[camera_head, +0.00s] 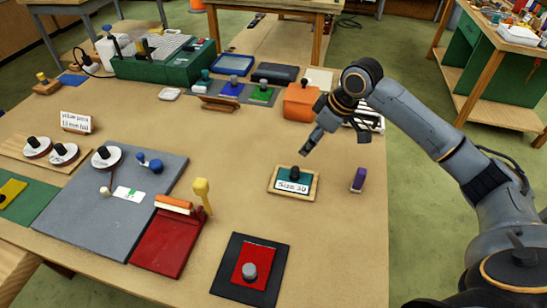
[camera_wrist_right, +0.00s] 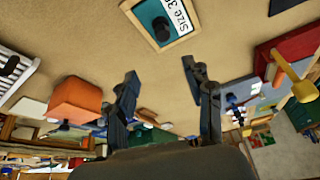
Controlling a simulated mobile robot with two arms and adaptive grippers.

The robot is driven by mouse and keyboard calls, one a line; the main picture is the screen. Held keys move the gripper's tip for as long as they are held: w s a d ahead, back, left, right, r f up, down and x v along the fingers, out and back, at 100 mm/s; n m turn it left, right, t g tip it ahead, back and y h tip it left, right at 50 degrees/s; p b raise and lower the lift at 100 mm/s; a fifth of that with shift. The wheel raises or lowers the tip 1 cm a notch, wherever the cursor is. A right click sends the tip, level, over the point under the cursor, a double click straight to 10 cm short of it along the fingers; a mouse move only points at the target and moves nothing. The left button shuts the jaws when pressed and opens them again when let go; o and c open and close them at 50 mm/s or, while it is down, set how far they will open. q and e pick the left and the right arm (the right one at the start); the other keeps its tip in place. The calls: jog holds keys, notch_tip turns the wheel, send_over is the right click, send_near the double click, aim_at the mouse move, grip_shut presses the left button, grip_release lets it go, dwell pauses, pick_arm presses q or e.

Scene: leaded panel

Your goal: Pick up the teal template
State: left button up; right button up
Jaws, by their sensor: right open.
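The teal template (camera_head: 283,175) lies flat in a shallow wooden tray (camera_head: 314,188), with a dark round knob on top and a white "Size 30" label at its near edge. In the right wrist view the teal template (camera_wrist_right: 146,12) shows at the top, partly cut off by the frame. My right gripper (camera_head: 307,149) is above the table, just behind and above the template, apart from it. In the wrist view its two fingers (camera_wrist_right: 159,88) are spread with nothing between them. My left gripper is not in view.
A purple block (camera_head: 359,179) stands right of the tray. An orange block (camera_head: 299,103) stands behind it. A black plate with a red square (camera_head: 258,261) lies in front. A red tray (camera_head: 163,245) and a yellow-handled tool (camera_head: 202,193) are to the left. Bare tabletop surrounds the wooden tray.

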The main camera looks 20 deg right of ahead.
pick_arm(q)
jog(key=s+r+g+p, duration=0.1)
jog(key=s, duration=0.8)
pick_arm(e)
send_near(296, 169)
notch_tip(296, 169, down, 3)
jog(key=shift+w+a+f+p, duration=0.3)
jog(key=shift+w+a+f, duration=0.3)
jog(key=shift+w+f, duration=0.3)
jog(key=shift+w+a+f+p, duration=0.1)
jog(key=shift+w+f+p, duration=0.05)
jog(key=shift+f+p, duration=0.35)
jog(key=shift+p+x, duration=0.5)
jog(key=shift+x, duration=1.45)
jog(key=shift+f, duration=0.15)
jog(key=c, duration=0.9)
grip_shut()
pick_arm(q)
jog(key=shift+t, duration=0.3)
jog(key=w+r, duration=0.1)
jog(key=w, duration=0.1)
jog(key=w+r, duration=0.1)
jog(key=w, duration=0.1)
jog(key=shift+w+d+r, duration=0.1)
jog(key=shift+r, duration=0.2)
